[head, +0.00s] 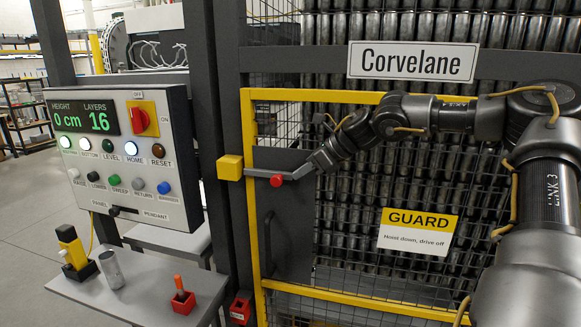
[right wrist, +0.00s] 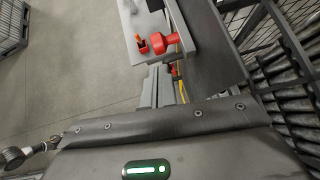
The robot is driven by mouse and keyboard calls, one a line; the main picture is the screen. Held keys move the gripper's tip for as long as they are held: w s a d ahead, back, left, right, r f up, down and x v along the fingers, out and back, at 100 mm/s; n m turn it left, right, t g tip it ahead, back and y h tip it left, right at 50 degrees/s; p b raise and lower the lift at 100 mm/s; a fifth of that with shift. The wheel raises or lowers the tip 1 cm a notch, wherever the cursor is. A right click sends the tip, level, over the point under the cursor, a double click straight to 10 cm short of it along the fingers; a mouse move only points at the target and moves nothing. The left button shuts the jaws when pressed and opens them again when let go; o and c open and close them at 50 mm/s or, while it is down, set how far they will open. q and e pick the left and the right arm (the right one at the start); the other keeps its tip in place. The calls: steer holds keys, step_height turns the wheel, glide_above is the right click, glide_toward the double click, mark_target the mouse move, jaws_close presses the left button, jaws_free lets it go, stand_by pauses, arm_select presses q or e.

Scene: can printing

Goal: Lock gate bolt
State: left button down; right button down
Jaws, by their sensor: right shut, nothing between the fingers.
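The gate bolt (head: 258,173) is a grey bar with a red knob (head: 277,181), at the left edge of the yellow-framed gate (head: 247,125). Its left end meets a yellow block (head: 230,167) beside the dark post; whether it sits inside the block I cannot tell. My right gripper (head: 297,174) is shut and empty, its tips just right of the red knob. Contact with the knob cannot be made out. My left gripper is not in view.
A control panel (head: 120,150) stands left of the gate. Below it, a shelf (head: 140,300) holds a metal can (head: 111,270), a yellow-black device (head: 74,250) and a red-based lever (head: 182,297). A dark handle (head: 270,245) and a guard sign (head: 418,231) are on the gate.

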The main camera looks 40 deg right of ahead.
mark_target(281, 181)
steer(key=shift+w+a+f+p, duration=0.25)
steer(key=shift+w+p, duration=0.05)
steer(key=shift+w, duration=0.2)
steer(key=shift+w+a+f+p, duration=0.25)
steer(key=shift+w+f+p, duration=0.1)
steer(key=shift+w, duration=0.15)
steer(key=shift+w+a+f+p, duration=0.2)
steer(key=shift+w+a+p, duration=0.1)
steer(key=shift+w, duration=0.2)
